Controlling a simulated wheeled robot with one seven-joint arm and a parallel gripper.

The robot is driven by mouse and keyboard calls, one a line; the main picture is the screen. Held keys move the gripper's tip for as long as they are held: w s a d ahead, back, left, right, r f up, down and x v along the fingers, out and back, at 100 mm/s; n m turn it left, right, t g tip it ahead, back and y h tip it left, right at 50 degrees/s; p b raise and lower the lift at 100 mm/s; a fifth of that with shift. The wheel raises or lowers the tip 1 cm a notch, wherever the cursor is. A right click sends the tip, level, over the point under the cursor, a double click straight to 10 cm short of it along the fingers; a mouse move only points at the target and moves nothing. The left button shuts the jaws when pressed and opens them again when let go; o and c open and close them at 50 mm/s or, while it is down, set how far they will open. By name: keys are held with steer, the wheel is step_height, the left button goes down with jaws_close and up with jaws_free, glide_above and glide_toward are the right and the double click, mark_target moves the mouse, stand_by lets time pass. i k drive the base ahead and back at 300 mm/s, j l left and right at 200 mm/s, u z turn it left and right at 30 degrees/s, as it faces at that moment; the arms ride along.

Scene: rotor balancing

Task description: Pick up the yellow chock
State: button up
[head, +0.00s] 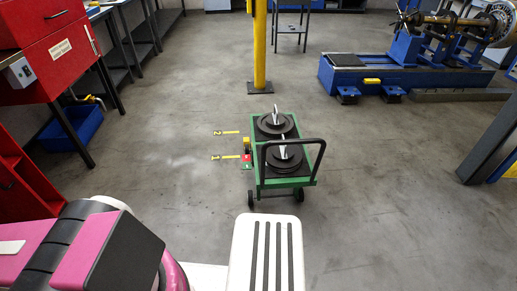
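A small yellow piece (247,142) with dark parts stands at the left side of the green cart (257,179), close against it. It is too small to make out its exact shape. A second yellow block (372,81) lies at the front of the blue machine base at the upper right. I cannot tell for certain which of the two is the yellow chock.
The cart carries dark round discs (284,160) and has a black handle. Yellow floor marks (228,132) lie left of it. A yellow post (260,50) stands behind. A red cabinet (45,45) and blue bin (75,127) are at left. Floor right of the cart is clear.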

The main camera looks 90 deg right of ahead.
mark_target(247, 140)
steer(key=z, duration=3.2)
steer(key=i+l+z, duration=0.35)
steer(key=l+z, duration=0.15)
steer(key=l, duration=0.2)
steer(key=i+l+z, duration=0.25)
steer(key=l+z, duration=0.2)
steer(key=i+l+z, duration=0.6)
steer(key=z, duration=0.25)
steer(key=i+l+z, duration=0.1)
steer(key=i+z, duration=0.3)
steer(key=i+l, duration=0.1)
steer(key=i, duration=1.35)
steer(key=i+j+u, duration=0.1)
steer(key=u, duration=0.3)
steer(key=i+u, duration=0.55)
steer(key=u, duration=0.25)
steer(key=i+l+u, duration=0.2)
steer(key=u, duration=0.2)
steer(key=i+j+u, duration=0.15)
steer(key=i+u, duration=0.2)
steer(key=i+j+u, duration=0.1)
steer(key=i+u, duration=0.95)
steer(key=i, duration=0.25)
steer(key=i+l+u, duration=0.1)
steer(key=i+u, duration=0.25)
steer(key=i, duration=0.25)
steer(key=i+l+u, duration=0.35)
steer(key=i, duration=0.2)
steer(key=j, duration=0.1)
